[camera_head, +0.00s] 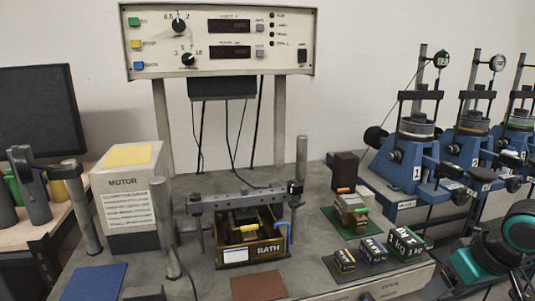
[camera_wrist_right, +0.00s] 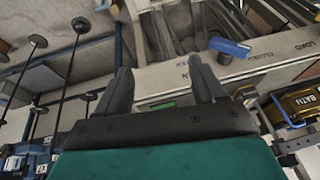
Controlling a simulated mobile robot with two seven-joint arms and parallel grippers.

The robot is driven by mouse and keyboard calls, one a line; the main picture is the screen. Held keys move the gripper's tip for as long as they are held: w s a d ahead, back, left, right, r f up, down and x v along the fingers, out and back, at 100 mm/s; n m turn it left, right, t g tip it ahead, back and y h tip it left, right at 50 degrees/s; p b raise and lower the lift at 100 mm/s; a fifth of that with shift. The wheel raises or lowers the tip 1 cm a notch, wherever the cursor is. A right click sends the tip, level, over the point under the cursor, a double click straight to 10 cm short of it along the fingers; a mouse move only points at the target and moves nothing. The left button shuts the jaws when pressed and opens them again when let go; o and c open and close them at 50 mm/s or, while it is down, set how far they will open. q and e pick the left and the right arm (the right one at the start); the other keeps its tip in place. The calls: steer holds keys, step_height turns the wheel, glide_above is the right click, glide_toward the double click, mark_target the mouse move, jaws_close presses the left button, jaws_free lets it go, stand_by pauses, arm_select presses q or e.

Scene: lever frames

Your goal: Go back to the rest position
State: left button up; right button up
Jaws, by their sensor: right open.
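My right gripper (camera_head: 482,268) is at the lower right of the head view, a teal body with dark parts, held in front of the blue lever frames. Its fingertips are not clear there. In the right wrist view its two dark fingers (camera_wrist_right: 163,80) stand apart with nothing between them, so it is open and empty. My left gripper is not in the head view.
A grey bench carries a box marked BATH (camera_head: 250,253), a MOTOR box (camera_head: 130,205) and labelled dark weights (camera_head: 374,249). Blue numbered lever frames (camera_head: 405,160) stand at right. A control panel (camera_head: 220,42) stands behind. A dark monitor (camera_head: 40,115) is at left.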

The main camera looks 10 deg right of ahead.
steer(key=s+a+f+t, duration=0.2)
steer(key=s+f, duration=0.1)
steer(key=f, duration=0.6)
steer(key=s+a+f+t, duration=0.2)
steer(key=a+f, duration=0.1)
steer(key=f, duration=0.7)
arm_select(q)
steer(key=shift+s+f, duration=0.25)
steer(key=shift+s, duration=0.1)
arm_select(e)
steer(key=s+a+f+n+t, duration=0.1)
steer(key=a, duration=0.7)
steer(key=s+a+f+n+t, duration=0.1)
steer(key=s+a+f, duration=0.1)
steer(key=a, duration=0.6)
steer(key=shift+s+a+f+t, duration=0.2)
steer(key=shift+a+f+t, duration=0.1)
steer(key=shift+t, duration=0.1)
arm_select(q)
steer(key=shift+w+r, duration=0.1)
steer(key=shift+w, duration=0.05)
